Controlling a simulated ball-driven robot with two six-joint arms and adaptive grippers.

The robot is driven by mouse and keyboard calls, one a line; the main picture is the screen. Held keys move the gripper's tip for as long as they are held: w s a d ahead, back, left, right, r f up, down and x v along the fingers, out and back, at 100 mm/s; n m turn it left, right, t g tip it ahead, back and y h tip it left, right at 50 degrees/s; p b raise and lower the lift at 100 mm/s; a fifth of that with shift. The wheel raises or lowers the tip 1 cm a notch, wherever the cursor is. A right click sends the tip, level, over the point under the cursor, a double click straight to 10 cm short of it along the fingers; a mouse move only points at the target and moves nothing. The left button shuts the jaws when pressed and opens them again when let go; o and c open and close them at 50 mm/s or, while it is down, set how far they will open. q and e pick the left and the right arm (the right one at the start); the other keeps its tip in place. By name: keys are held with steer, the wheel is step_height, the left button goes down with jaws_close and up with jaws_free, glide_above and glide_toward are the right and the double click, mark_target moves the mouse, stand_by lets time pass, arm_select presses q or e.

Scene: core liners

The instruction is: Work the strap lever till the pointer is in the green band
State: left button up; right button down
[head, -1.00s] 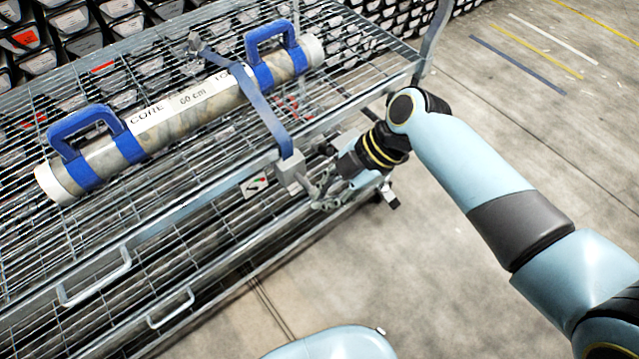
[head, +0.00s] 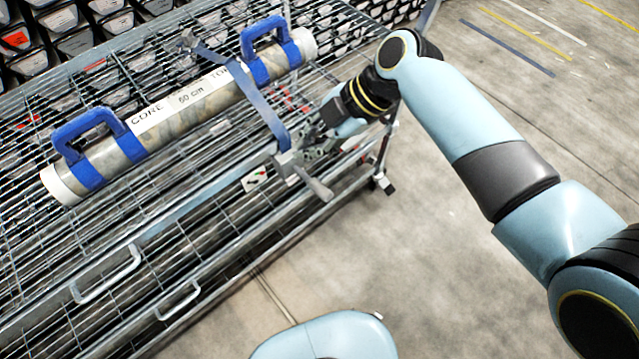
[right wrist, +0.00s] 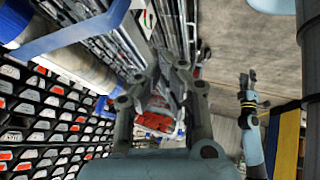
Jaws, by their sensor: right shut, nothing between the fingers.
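The grey strap lever (head: 318,188) sticks out from its ratchet box (head: 288,163) on the rack's front rail, pointing down and right. The blue strap (head: 262,105) runs from the box over the core liner (head: 190,97); the strap also shows in the right wrist view (right wrist: 75,37). A small white gauge plate (head: 255,180) with green and red marks is left of the box; its pointer is too small to read. My right gripper (head: 308,143) is shut and empty, just above and right of the box, apart from the lever's end. My left gripper (right wrist: 247,82) shows small in the right wrist view, its jaws unclear.
The wire-mesh rack (head: 60,235) fills the left, with pull handles (head: 108,275) along its front. Blue carry handles (head: 90,130) stand up from the liner. Shelves of dark bins (head: 85,40) are behind. The concrete floor (head: 420,260) in front and right is clear.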

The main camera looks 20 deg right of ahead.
steer(key=b, duration=0.5)
glide_above(324, 190)
steer(key=w+a, duration=0.1)
steer(key=w, duration=0.1)
step_height(324, 190, down, 7)
steer(key=shift+s+a+r, duration=0.1)
steer(key=shift+s, duration=0.05)
steer(key=shift+s+f+b, duration=0.15)
steer(key=shift+f+b, duration=0.3)
steer(key=shift+f, duration=0.15)
steer(key=shift+f, duration=0.1)
steer(key=shift+f, duration=0.3)
